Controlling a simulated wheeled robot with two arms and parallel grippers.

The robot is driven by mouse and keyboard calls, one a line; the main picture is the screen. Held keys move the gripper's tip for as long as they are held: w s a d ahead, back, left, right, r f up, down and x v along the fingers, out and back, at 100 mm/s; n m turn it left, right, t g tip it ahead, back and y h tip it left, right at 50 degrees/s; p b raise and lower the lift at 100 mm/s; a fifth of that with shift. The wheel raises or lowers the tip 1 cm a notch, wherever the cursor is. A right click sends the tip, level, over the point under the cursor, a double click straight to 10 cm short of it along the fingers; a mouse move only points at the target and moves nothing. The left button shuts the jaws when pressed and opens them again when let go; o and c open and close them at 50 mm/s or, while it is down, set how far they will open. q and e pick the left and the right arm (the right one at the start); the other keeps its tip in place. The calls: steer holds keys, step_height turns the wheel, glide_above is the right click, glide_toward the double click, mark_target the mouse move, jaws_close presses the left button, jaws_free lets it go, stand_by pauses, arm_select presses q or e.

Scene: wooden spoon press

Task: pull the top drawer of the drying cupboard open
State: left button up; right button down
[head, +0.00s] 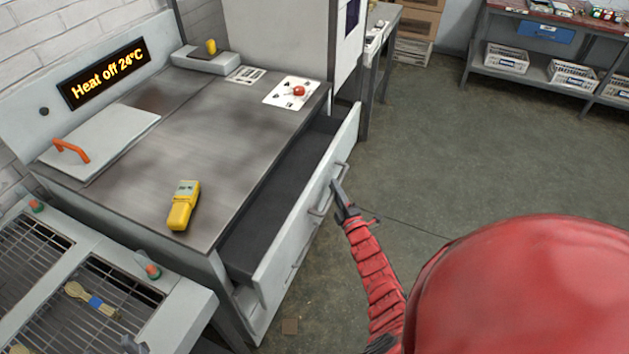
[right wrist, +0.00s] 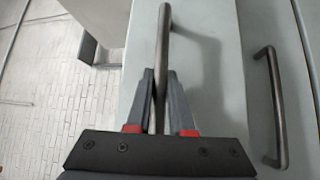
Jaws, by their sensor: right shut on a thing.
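The drying cupboard has a grey metal top (head: 225,115). Its top drawer (head: 301,220) stands pulled well out, with its dark, empty-looking inside (head: 275,205) showing. My right gripper (head: 337,190) is at the drawer front, shut on the bar handle (head: 343,172). In the right wrist view, the drawer handle (right wrist: 164,35) runs between the two fingers of the right gripper (right wrist: 160,78). A second bar handle (right wrist: 270,105), on a lower drawer, shows to the right there. My left gripper is not in view.
A wire-rack bench (head: 75,290) with a wooden utensil stands at lower left. The floor (head: 460,150) right of the drawer is clear.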

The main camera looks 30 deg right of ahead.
steer(key=s+d+b, duration=0.2)
steer(key=s+d, duration=0.8)
steer(key=s, duration=0.4)
steer(key=shift+s+d, duration=0.35)
steer(key=shift+s, duration=0.05)
steer(key=c, duration=0.8)
jaws_free()
steer(key=b+v, duration=0.2)
steer(key=v, duration=1.5)
steer(key=shift+s+a, duration=0.15)
steer(key=shift+s, duration=0.05)
